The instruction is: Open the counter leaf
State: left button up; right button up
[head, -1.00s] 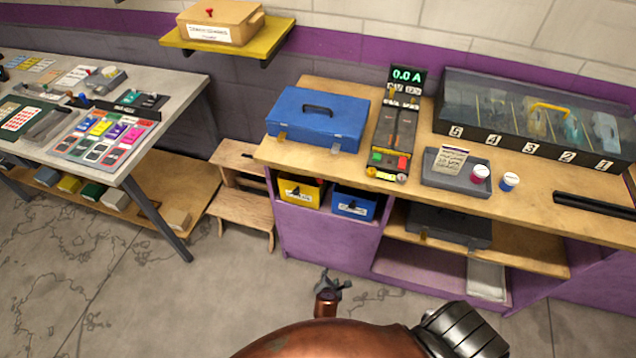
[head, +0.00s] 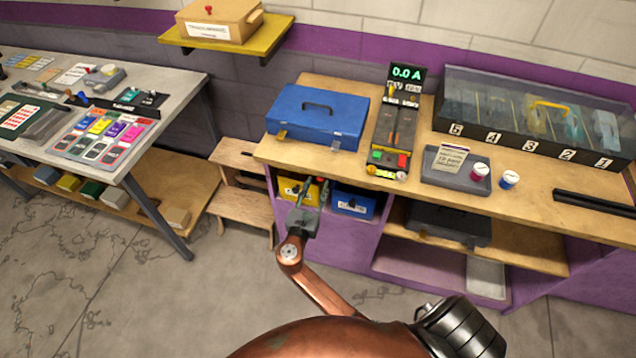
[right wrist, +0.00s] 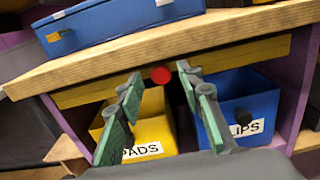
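The wooden counter (head: 345,165) runs across the right half of the head view, its top flat; I cannot tell which part is the leaf. The right wrist view shows its front edge (right wrist: 180,50), with a yellow strip (right wrist: 235,55) beneath and a round red knob (right wrist: 161,75) below the edge. My right gripper (head: 310,184) is raised in front of the open bay under the counter. In the right wrist view its fingers (right wrist: 158,78) are apart, with the knob seen between their tips; contact is not visible. My left gripper is out of view.
A blue case (head: 300,118), an ammeter track (head: 395,140) and a grey tray (head: 440,175) stand on the counter. Yellow (right wrist: 155,125) and blue (right wrist: 255,100) bins sit beneath it. A wooden step stool (head: 240,208) stands left. Floor in front is clear.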

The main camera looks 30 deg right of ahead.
jog(key=shift+x, duration=1.1)
grip_shut()
